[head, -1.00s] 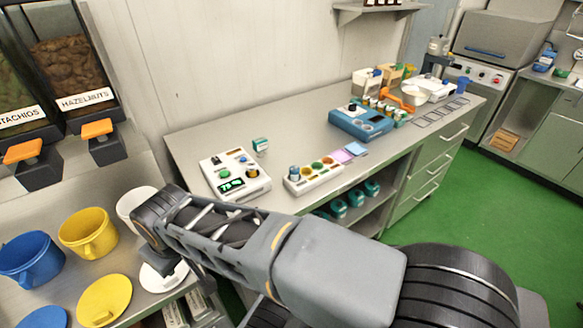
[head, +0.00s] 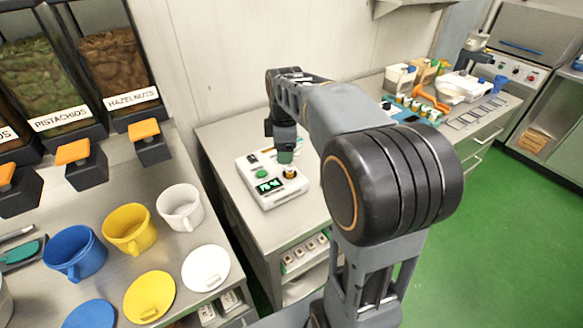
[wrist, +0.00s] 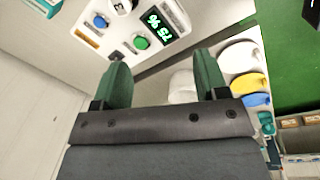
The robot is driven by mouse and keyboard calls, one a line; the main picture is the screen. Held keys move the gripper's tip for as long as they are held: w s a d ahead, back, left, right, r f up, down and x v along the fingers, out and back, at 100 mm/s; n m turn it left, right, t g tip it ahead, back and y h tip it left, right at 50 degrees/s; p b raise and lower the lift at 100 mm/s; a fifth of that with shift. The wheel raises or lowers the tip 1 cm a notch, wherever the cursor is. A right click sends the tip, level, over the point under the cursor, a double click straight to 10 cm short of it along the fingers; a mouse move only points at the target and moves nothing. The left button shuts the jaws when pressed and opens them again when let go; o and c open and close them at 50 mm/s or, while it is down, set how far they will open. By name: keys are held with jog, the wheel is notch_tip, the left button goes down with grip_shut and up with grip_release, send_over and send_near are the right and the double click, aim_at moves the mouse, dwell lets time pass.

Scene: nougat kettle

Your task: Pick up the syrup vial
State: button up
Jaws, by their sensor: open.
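I cannot make out the vial surely in the wrist view.
A blue mug (head: 75,253), a yellow mug (head: 127,231) and a white mug (head: 181,208) stand at left with lids in front. Hazelnut and pistachio dispensers are behind them. The wall (head: 225,60) is close behind the device. My arm hides the middle of the counter.

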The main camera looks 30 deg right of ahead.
jog(key=w+d+n+g+p, duration=0.1)
jog(key=w+d+n, duration=0.3)
jog(key=w+n, duration=0.2)
send_over(290, 166)
notch_tip(290, 166, down, 8)
jog(key=shift+w+d+r+p, duration=0.15)
jog(key=shift+r+p, duration=0.05)
jog(key=shift+p, duration=0.2)
jog(key=shift+f+p, duration=0.8)
jog(key=shift+f, duration=2.45)
jog(key=shift+c, duration=0.3)
jog(key=c, duration=1)
jog(key=shift+r, duration=0.15)
jog(key=shift+c, duration=0.2)
